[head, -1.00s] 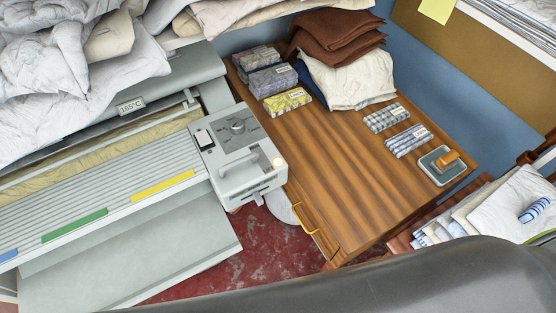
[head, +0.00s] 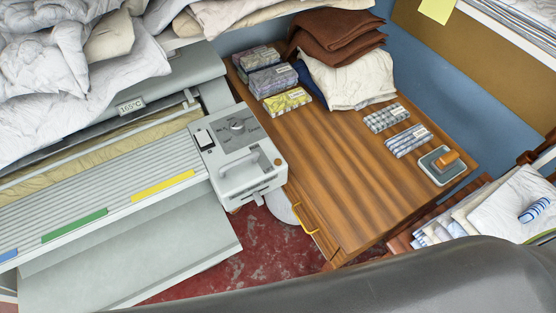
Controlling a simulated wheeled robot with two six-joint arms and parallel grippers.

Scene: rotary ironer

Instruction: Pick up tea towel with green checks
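I cannot make out a tea towel with green checks for certain. Folded cloth bundles with paper labels lie on the wooden table (head: 340,185): a yellow patterned one (head: 288,103), grey-purple ones (head: 272,79) behind it, a grey checked one (head: 387,117) and a blue-and-white one (head: 408,141). A thin green edge (head: 543,237) shows at the right picture edge under a white cloth; what it belongs to is cut off. Neither of my grippers is in view. A dark grey part, probably mine, crosses the bottom right.
The ironer (head: 100,205) with its control box (head: 240,165) fills the left. Brown cloths (head: 335,40) and a cream cloth (head: 350,78) lie at the table's back. A stamp on a pad (head: 441,164) lies at right. White folded cloths (head: 505,205) lie lower right. The table's middle is clear.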

